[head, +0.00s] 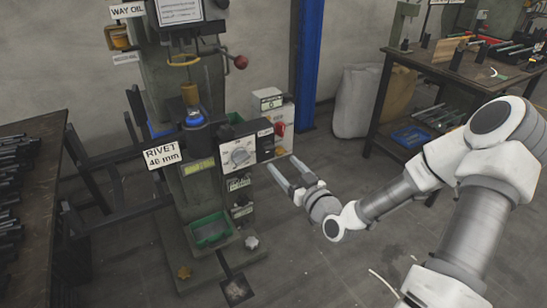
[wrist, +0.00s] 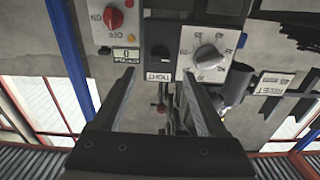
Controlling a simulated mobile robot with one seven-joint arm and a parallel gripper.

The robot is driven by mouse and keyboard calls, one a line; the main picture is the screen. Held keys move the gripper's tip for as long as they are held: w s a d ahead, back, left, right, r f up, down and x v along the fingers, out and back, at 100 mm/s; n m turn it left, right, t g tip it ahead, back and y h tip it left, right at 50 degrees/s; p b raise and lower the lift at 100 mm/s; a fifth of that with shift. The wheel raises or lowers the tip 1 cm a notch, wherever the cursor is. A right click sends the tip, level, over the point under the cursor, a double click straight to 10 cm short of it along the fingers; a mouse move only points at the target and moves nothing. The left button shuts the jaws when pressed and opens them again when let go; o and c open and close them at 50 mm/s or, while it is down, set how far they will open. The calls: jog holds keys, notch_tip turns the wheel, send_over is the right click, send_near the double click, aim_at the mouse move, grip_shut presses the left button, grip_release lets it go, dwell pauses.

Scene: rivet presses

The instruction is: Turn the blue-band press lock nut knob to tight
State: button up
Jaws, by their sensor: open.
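The press with a blue band (head: 193,121) stands left of centre in the head view. On its right side is a control panel with a white numbered dial (head: 240,154), also in the wrist view (wrist: 207,52). Beside the dial is a black panel (head: 265,144) with a dark knob (wrist: 160,52) and a label reading TIGHT (wrist: 158,77). The wrist view is upside down; the knob's exact angle is hard to tell. My gripper (head: 282,164) is open and empty, just in front of the panel. In the wrist view its fingers (wrist: 158,76) appear either side of the TIGHT label.
A grey box with a red switch (head: 280,128) adjoins the panel on the right; it shows in the wrist view (wrist: 113,18). Workbenches stand left and right (head: 440,72). Floor between is mostly clear.

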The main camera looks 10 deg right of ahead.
aim_at(271, 151)
jog(key=b+x, duration=0.1)
jog(key=x, duration=0.5)
jog(key=shift+w+a, duration=0.1)
jog(key=shift+w, duration=0.25)
grip_shut()
